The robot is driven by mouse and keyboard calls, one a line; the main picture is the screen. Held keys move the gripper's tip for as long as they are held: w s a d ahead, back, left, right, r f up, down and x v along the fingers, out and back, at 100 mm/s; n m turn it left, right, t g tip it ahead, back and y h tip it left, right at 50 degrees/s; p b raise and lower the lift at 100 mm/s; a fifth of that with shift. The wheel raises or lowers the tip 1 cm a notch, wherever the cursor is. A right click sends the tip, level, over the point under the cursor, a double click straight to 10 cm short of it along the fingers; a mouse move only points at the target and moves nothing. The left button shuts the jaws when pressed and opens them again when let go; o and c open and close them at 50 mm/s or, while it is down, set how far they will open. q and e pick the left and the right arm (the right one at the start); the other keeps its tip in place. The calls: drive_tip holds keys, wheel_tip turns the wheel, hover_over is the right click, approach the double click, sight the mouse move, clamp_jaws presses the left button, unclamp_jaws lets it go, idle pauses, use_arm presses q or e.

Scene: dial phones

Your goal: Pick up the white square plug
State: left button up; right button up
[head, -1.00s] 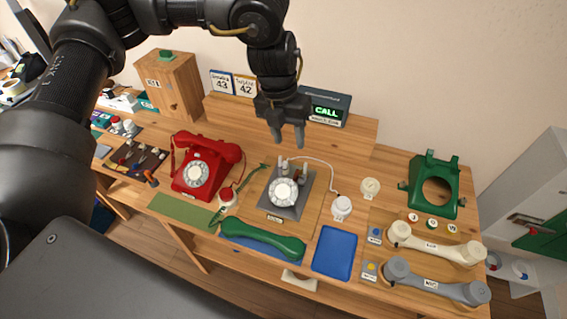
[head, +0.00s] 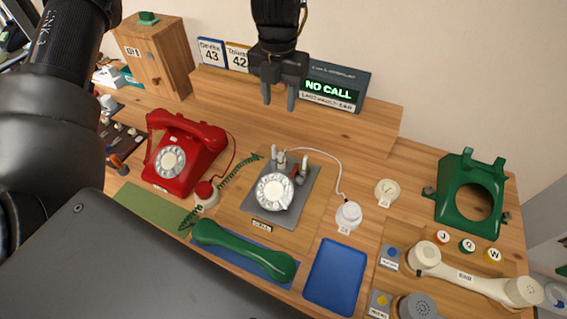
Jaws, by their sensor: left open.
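No plug that I can clearly make out as square shows. A round-topped white piece (head: 348,213) stands right of the grey dial base (head: 304,208), and a white cord runs between them. A cream round piece (head: 386,190) sits just beyond it. My left gripper (head: 278,102) is open and empty, pointing down in front of the raised shelf's sign, apart from all these pieces. My right gripper is not in view.
A red phone (head: 185,150) stands left and a green phone shell (head: 462,200) right. Green (head: 240,248) and cream (head: 470,282) handsets lie near the front. A blue tray (head: 336,276) is empty. A wooden cabinet (head: 150,60) and a "NO CALL" sign (head: 333,88) stand behind.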

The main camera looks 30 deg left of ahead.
use_arm(q)
wheel_tip(320, 180, down, 9)
drive_tip(key=b, duration=0.7)
hover_over(281, 154)
drive_tip(key=shift+s+a+f, duration=0.1)
drive_tip(key=shift+f, duration=2.65)
wheel_tip(281, 154, down, 4)
drive_tip(key=shift+r+p, duration=0.15)
drive_tip(key=shift+p, duration=0.15)
drive_tip(key=shift+f, duration=0.55)
clamp_jaws()
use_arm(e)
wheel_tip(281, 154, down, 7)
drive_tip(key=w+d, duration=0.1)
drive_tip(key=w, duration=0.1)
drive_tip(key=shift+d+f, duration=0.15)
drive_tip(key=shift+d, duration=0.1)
